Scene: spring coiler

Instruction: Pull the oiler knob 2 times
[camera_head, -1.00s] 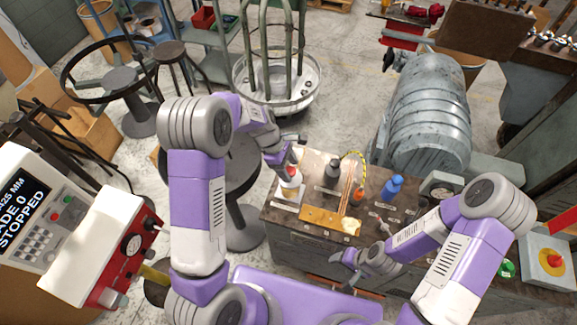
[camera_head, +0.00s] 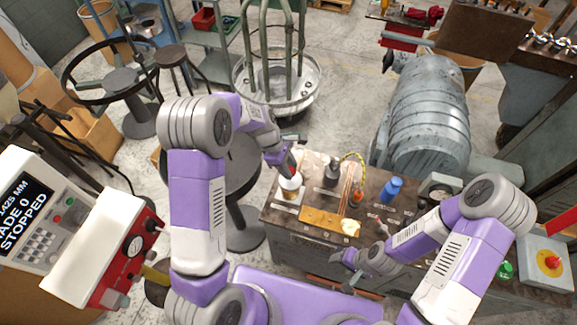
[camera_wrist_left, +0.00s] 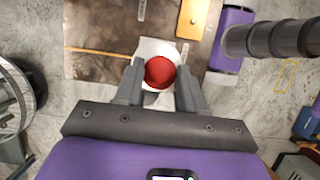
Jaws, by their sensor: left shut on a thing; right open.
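The oiler is a small white-bodied cup (camera_head: 289,188) standing at the left end of the brown bench top. Its round red knob (camera_wrist_left: 160,72) sits between the two fingers of my left gripper (camera_wrist_left: 161,84) in the left wrist view. In the head view my left gripper (camera_head: 287,169) is over the oiler from above, shut on the knob, and hides part of it. My right gripper (camera_head: 345,264) is open and empty, low in front of the bench, away from the oiler.
A control box with a display (camera_head: 30,205) is at the left. A big grey ribbed machine (camera_head: 428,115) stands behind at the right.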

